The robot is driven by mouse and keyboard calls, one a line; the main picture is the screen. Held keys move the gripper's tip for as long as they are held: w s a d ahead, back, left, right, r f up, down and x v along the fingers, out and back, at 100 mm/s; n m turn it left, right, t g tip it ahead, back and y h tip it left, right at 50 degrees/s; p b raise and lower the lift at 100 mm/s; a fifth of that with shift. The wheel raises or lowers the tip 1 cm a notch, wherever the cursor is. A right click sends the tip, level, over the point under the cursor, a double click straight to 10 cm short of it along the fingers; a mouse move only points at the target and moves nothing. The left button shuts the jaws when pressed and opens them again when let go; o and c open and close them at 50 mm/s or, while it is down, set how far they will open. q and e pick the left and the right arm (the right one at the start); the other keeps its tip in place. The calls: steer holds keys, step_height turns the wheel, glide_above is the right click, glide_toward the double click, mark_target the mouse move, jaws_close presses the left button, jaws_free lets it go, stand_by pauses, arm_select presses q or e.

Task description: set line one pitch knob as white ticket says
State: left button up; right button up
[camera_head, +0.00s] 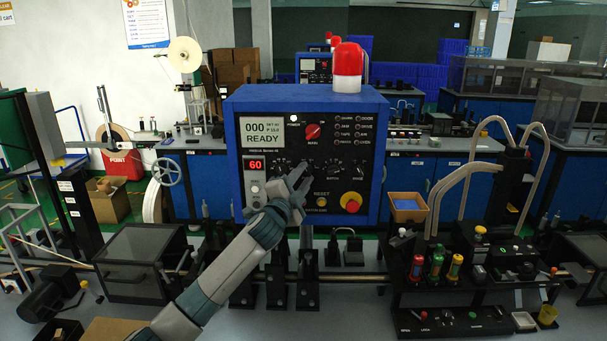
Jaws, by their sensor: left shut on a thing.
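The blue control box (232,145) stands upright in the middle with a dark front panel. Its screen (264,136) shows 000, READY and a small line that seems to read P 12.0. A row of small black knobs (359,171) runs across the panel below the screen. Their labels are too small to read surely. My left gripper (299,176) reaches up to this row and is shut on one knob, mostly hidden behind its fingers. I cannot read which knob it is. I cannot make out a white ticket. My right gripper is not in view.
A red knob (313,131) sits above the row, and a red and yellow stop button (351,202) at the panel's lower right. A red beacon (348,62) tops the box. A bench with coloured bottles (436,263) and hoses stands at right.

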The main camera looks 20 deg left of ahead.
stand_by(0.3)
arm_select(q)
steer(key=o, duration=1.1)
steer(key=shift+c, duration=0.2)
steer(key=shift+s, duration=0.1)
steer(key=shift+s+f+b, duration=0.25)
steer(key=shift+s+b, duration=0.3)
steer(key=shift+s, duration=0.3)
steer(key=s+a+f+b, duration=0.1)
steer(key=s+b, duration=0.5)
steer(key=s, duration=0.9)
steer(key=shift+s+a+f, duration=0.15)
steer(key=shift+a+f, duration=0.05)
steer(key=shift+f, duration=0.35)
